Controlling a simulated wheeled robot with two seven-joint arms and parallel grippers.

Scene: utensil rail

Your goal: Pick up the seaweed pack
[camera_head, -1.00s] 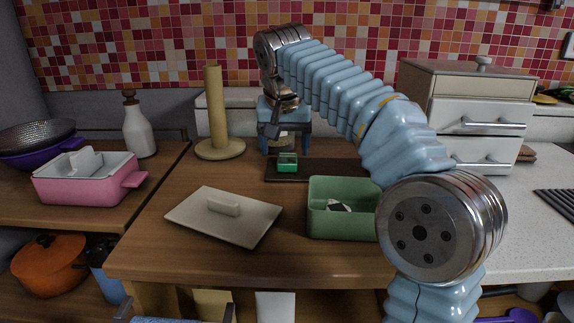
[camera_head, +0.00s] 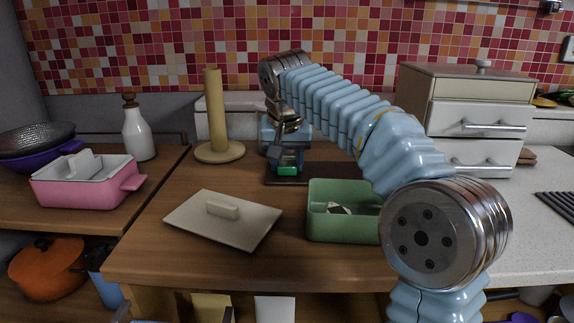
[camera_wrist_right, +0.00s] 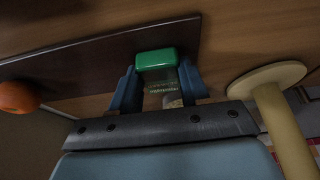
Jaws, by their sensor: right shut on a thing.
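The seaweed pack (camera_head: 289,170) is a small pack with a green top, at the dark board behind the green bin. In the right wrist view the pack (camera_wrist_right: 158,60) shows its green end and a clear, printed body between the fingers. My right gripper (camera_head: 287,156) reaches down over the board and is shut on the pack, one finger on each side (camera_wrist_right: 160,88). I cannot tell whether the pack still touches the board.
The dark board (camera_head: 330,171) lies at the back of the wooden counter. A green bin (camera_head: 330,225) and a flat lid (camera_head: 222,222) are in front of it. A paper-towel holder (camera_head: 214,120) stands to the left. An orange round thing (camera_wrist_right: 18,97) shows in the right wrist view.

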